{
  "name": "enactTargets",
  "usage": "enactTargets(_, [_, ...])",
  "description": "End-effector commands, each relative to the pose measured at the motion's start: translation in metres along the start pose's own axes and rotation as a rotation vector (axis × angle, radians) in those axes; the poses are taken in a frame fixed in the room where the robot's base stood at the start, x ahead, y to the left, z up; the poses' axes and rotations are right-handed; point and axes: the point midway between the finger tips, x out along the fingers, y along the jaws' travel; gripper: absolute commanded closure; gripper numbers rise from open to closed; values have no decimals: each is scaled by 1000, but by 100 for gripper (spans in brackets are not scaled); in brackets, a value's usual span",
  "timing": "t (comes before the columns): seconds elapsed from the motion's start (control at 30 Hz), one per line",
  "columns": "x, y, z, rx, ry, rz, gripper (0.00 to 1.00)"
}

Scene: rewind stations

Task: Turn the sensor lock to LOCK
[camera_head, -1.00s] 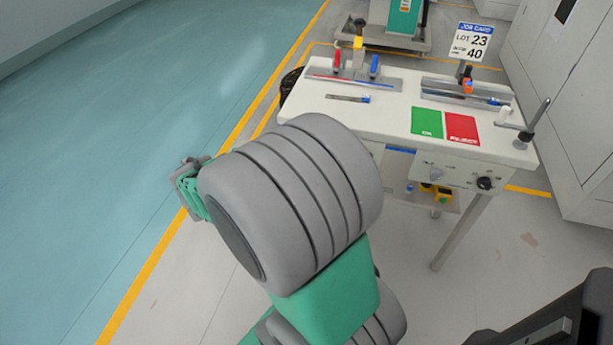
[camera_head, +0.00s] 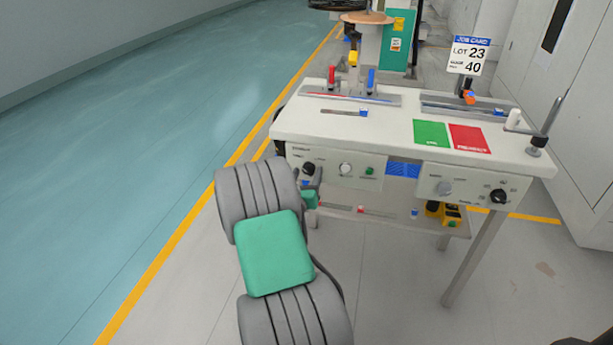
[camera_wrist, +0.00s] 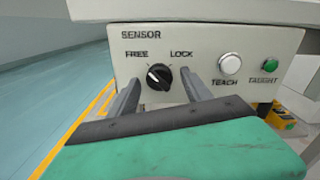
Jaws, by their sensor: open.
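The sensor lock is a round black knob (camera_wrist: 159,77) on the white SENSOR panel (camera_wrist: 203,95) in the wrist view. FREE is printed at its upper left and LOCK at its upper right. Its white mark seems to point up-left, towards FREE. My gripper (camera_wrist: 159,79) is open and empty, with one grey finger on each side of the knob in the picture. I cannot tell how far the fingertips are from the panel. In the head view the knob (camera_head: 308,168) shows at the table's front left; my arm hides most of my gripper there.
A white TEACH button (camera_wrist: 230,63) and a green TAUGHT lamp (camera_wrist: 268,65) sit right of the knob. The table top (camera_head: 290,125) overhangs the panel. A second panel (camera_head: 466,188) is at the right, and a lower shelf (camera_head: 385,222) is below.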

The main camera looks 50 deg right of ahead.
Motion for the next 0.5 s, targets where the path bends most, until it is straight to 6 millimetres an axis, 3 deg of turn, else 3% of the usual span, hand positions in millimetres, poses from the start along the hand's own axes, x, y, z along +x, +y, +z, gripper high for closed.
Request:
enactTargets(0.17, [0,0,0,1,0,1,43])
enactTargets(0.5, [0,0,0,1,0,1,70])
